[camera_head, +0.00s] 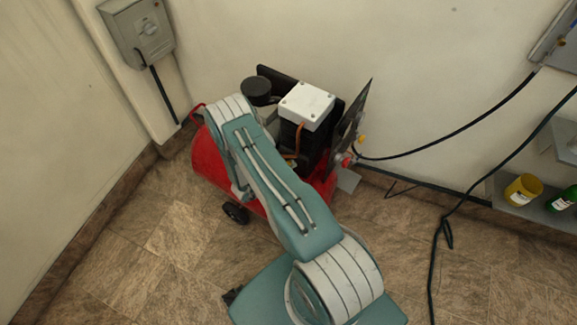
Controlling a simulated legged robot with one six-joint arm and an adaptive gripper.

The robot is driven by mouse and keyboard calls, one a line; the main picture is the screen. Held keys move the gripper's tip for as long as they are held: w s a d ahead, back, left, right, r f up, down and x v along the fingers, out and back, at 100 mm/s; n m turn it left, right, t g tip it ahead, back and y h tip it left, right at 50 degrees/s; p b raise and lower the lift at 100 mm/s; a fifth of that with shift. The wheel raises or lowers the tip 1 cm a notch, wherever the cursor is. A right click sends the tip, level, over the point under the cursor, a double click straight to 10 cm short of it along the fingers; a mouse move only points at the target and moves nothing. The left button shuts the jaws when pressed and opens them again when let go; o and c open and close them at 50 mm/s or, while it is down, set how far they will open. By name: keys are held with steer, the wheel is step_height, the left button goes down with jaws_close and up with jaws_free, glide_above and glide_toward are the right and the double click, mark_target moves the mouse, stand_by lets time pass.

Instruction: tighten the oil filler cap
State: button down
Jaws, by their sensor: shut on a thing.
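The red machine with a tank (208,158) stands on the floor against the back wall. On top it carries a black round part (257,88), a white box (307,104) on a black block and an upright dark panel (349,125). My teal and grey arm reaches up from the bottom over the machine's middle and covers much of it. I cannot make out the oil filler cap. My gripper does not show; the arm seems to hide it, so I cannot see what it touches.
A grey switch box (143,33) hangs on the wall at upper left. A shelf (533,211) at right holds a yellow cup (522,189) and a green bottle (562,199). Black cables run along the right wall and floor. The tiled floor (150,240) at left is clear.

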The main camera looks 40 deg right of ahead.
steer(key=shift+f+m+t+y, duration=0.15)
steer(key=shift+m+t+y, duration=0.3)
steer(key=shift+m, duration=0.35)
steer(key=shift+c, duration=2.1)
jaws_free()
steer(key=shift+a, duration=0.1)
steer(key=shift+a, duration=0.2)
steer(key=v, duration=1.1)
steer(key=shift+a, duration=0.3)
